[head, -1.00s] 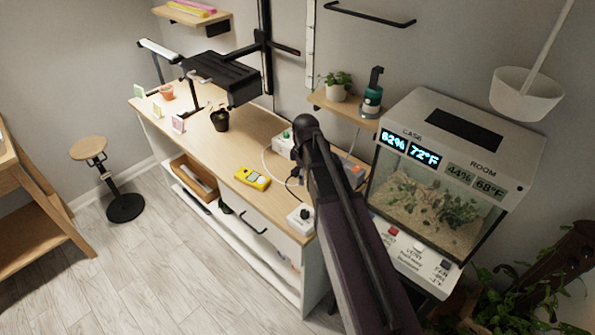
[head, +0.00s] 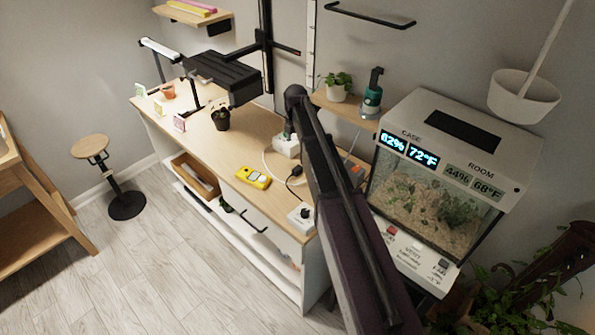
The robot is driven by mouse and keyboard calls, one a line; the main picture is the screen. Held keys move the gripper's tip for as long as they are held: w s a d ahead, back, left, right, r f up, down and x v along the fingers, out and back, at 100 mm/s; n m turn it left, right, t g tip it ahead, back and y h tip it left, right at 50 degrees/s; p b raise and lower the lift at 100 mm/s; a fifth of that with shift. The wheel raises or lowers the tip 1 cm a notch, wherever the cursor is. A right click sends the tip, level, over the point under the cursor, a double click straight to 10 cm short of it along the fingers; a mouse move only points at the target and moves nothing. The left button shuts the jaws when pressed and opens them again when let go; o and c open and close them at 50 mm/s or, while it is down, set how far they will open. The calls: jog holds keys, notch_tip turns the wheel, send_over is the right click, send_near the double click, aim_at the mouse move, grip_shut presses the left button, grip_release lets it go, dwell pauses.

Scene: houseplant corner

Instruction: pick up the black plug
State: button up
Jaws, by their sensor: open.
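The black plug (head: 295,171) lies on the wooden bench top, with a thin dark cable beside it. It is left of my arm and right of the yellow meter. My arm crosses the view from the bottom right up to the bench's back edge. A dark part at its far end, my gripper (head: 288,130), shows only partly, in front of the rear white box and apart from the plug. Its fingers are too small and hidden to make out, and I see nothing held.
A yellow meter (head: 253,178) lies left of the plug. White boxes stand behind (head: 287,147) and in front (head: 301,216) of it. A potted plant (head: 221,118) stands farther left. The glass case (head: 437,195) is right of my arm. Bench top (head: 190,150) left of the meter is clear.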

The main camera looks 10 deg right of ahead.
jog(key=shift+f, duration=0.1)
jog(key=b, duration=0.9)
send_over(297, 168)
jog(key=f, duration=0.8)
jog(key=shift+s+a+f, duration=0.2)
jog(key=shift+a+f, duration=0.05)
jog(key=shift+f, duration=0.1)
jog(key=shift+w+d+f+b, duration=0.1)
jog(key=shift+f+b, duration=1.15)
jog(key=shift+d+f+b, duration=0.1)
jog(key=shift+f+b, duration=1.1)
jog(key=shift+f, duration=0.05)
grip_shut()
